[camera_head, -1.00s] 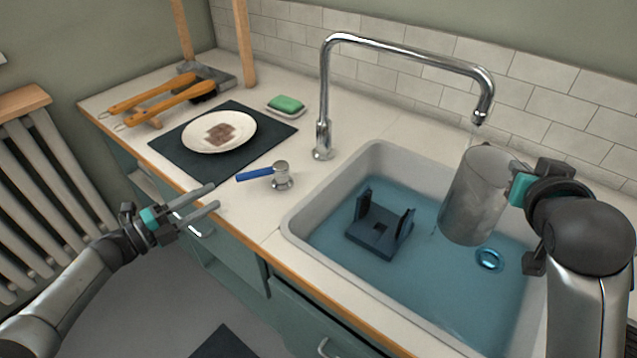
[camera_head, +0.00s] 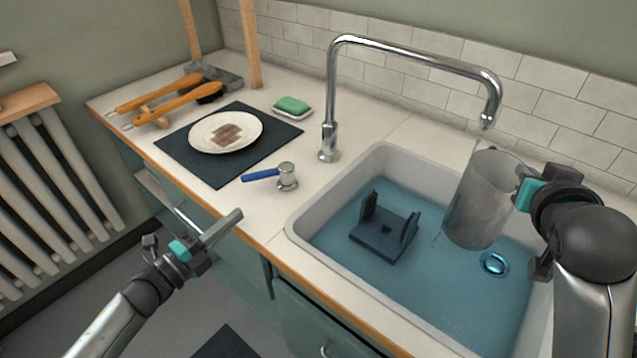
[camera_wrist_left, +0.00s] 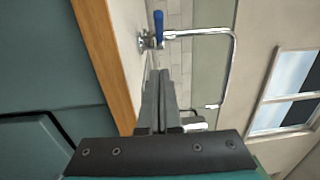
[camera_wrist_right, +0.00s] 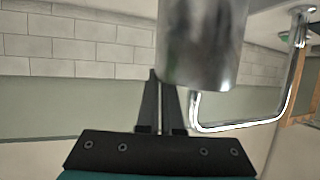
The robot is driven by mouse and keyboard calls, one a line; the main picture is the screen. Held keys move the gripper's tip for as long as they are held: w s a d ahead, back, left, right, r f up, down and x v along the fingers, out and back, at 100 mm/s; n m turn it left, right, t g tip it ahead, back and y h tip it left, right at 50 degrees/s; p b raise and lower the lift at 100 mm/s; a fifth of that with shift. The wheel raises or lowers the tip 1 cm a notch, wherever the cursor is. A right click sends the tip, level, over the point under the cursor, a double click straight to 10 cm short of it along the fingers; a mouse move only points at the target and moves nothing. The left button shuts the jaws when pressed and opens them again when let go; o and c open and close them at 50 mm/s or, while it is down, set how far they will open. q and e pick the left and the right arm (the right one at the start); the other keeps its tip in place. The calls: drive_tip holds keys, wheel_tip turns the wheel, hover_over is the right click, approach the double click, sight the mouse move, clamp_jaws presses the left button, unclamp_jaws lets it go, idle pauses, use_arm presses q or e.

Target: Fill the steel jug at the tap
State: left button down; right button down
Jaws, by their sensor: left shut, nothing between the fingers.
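The steel jug (camera_head: 478,205) hangs nearly upright, slightly tilted, over the sink, with its open rim below the spout of the tap (camera_head: 487,115). My right gripper (camera_head: 521,186) is shut on the jug at its right side; the exact grip is hidden. The jug's wall also shows in the right wrist view (camera_wrist_right: 203,40). A faint pale streak shows below the spout. The tap's lever valve, with a blue handle (camera_head: 260,175), stands on the counter left of the sink, its handle pointing left. My left gripper (camera_head: 236,216) is shut and empty, before the counter's front edge, apart from the lever.
The sink (camera_head: 309,206) holds blue water, a dark bracket-like stand (camera_head: 383,243) and a shiny ring (camera_head: 494,263). On the counter are a plate (camera_head: 206,142) on a dark mat (camera_head: 215,177), green soap (camera_head: 292,104) and wooden-handled brushes (camera_head: 180,92). A drawer stands open under the counter's left.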

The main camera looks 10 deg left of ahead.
use_arm(q)
drive_tip(key=s+n+y, duration=0.2)
drive_tip(key=s, duration=0.1)
use_arm(e)
drive_tip(key=shift+r, duration=0.1)
use_arm(q)
drive_tip(key=t+y, duration=0.1)
drive_tip(key=y, duration=0.1)
approach(262, 178)
drive_tip(key=w+d, duration=0.2)
drive_tip(key=d, duration=0.1)
drive_tip(key=shift+d+n, duration=0.15)
drive_tip(key=shift+n, duration=0.15)
drive_tip(key=w, duration=0.1)
drive_tip(key=w+a, duration=0.1)
drive_tip(key=shift+w+a, duration=0.1)
drive_tip(key=shift+w, duration=0.15)
drive_tip(key=shift+w+a, duration=0.3)
drive_tip(key=shift+w, duration=0.2)
